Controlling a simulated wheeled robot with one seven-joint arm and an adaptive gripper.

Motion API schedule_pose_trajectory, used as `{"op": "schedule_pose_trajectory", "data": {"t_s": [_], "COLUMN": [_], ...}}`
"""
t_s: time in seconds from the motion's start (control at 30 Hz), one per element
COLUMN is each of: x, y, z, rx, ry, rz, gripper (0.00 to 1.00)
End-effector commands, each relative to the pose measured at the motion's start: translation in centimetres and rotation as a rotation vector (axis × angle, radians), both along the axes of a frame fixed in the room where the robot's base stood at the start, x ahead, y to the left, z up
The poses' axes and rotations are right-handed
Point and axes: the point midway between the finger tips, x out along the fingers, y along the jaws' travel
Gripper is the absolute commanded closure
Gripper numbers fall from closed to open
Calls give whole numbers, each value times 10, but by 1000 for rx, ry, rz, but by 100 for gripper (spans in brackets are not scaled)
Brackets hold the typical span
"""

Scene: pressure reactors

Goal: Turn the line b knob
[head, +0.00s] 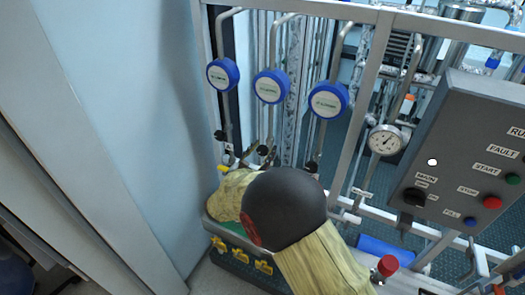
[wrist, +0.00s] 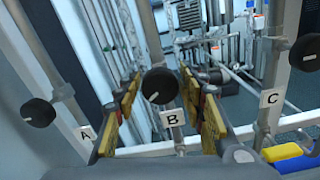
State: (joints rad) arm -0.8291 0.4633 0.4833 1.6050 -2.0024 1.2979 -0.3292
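The line B knob (wrist: 160,86) is round and black with a pale mark on its face, above a white label "B" (wrist: 172,118) in the wrist view. My gripper (wrist: 161,92) is open, its yellow-padded fingers to the left and right of that knob in the picture. No finger visibly touches it, and I cannot tell whether the tips reach its depth. In the head view the middle knob (head: 263,150) shows just beyond my gripper's fingers, and my arm hides much of the gripper.
Knob A (wrist: 38,112) is at the left and knob C (wrist: 305,52) at the right, each on its own pipe. Blue round gauges (head: 270,86) sit above the knobs. A grey control box (head: 455,150) and a dial gauge (head: 386,140) stand to the right, and a pale wall left.

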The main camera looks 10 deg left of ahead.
Motion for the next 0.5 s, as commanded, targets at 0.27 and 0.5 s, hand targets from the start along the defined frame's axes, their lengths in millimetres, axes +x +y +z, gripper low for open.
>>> {"op": "schedule_pose_trajectory", "data": {"t_s": [0.27,0.5], "x": [0,0], "y": [0,0], "z": [0,0], "rx": [0,0], "ry": [0,0], "rz": [0,0], "gripper": [77,91]}}
